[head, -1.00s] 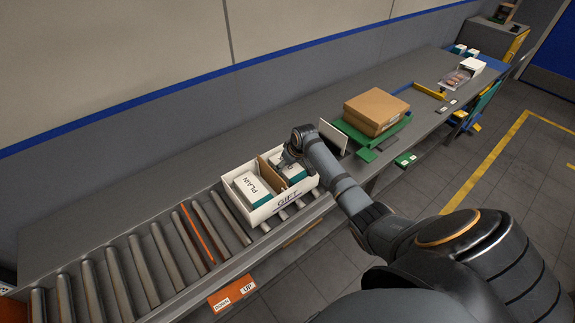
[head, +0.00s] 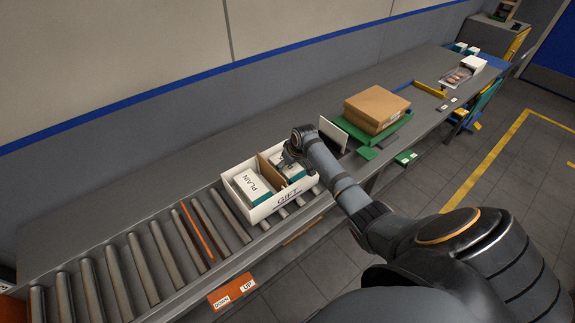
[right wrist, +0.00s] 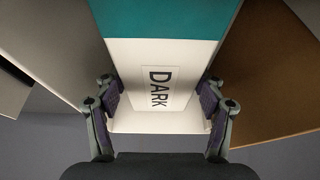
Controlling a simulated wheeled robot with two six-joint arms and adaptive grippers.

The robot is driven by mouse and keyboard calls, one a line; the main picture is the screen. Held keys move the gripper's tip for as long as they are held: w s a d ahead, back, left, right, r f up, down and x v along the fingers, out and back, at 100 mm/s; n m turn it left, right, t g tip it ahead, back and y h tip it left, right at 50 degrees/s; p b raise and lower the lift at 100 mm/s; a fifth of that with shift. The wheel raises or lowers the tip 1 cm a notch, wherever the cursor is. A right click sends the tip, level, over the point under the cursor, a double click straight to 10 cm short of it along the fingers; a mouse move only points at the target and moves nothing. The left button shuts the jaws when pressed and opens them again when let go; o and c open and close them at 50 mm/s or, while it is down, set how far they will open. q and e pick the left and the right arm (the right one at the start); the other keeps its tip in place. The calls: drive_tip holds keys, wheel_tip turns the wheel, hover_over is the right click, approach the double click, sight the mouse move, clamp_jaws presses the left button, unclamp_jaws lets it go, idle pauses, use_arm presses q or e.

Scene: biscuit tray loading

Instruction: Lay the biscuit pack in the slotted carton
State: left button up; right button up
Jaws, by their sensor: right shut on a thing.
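The slotted carton (head: 284,205) is an open white box marked GIFT with a brown cardboard divider (head: 268,172). A white and teal pack marked PLAIN (head: 252,186) lies in its left slot. My right gripper (head: 288,160) is over the right slot, shut on a biscuit pack (head: 295,174). In the right wrist view this pack reads DARK (right wrist: 155,88), white with a teal band, between both fingers (right wrist: 160,98). It is within the right slot's outline; the carton walls and gripper hide its underside, so I cannot tell whether it touches the floor. My left gripper is not in view.
The carton stands on a roller conveyor (head: 140,255) with an orange strip across it. To the right are an upright white panel (head: 333,134), brown boxes (head: 376,108) on a green stand, and a white box (head: 474,64) farther along. The bench behind the carton is clear.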

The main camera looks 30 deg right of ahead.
drive_tip(key=o, duration=1.4)
drive_tip(key=shift+c, duration=0.2)
drive_tip(key=shift+c, duration=0.4)
wheel_tip(320, 180, up, 7)
drive_tip(key=p, duration=0.6)
drive_tip(key=shift+f+p, duration=0.15)
drive_tip(key=shift+p, duration=0.2)
wheel_tip(320, 180, up, 2)
drive_tip(key=shift+r+p, duration=0.2)
drive_tip(key=shift+p, duration=0.4)
wheel_tip(320, 180, up, 3)
drive_tip(key=shift+f, duration=0.1)
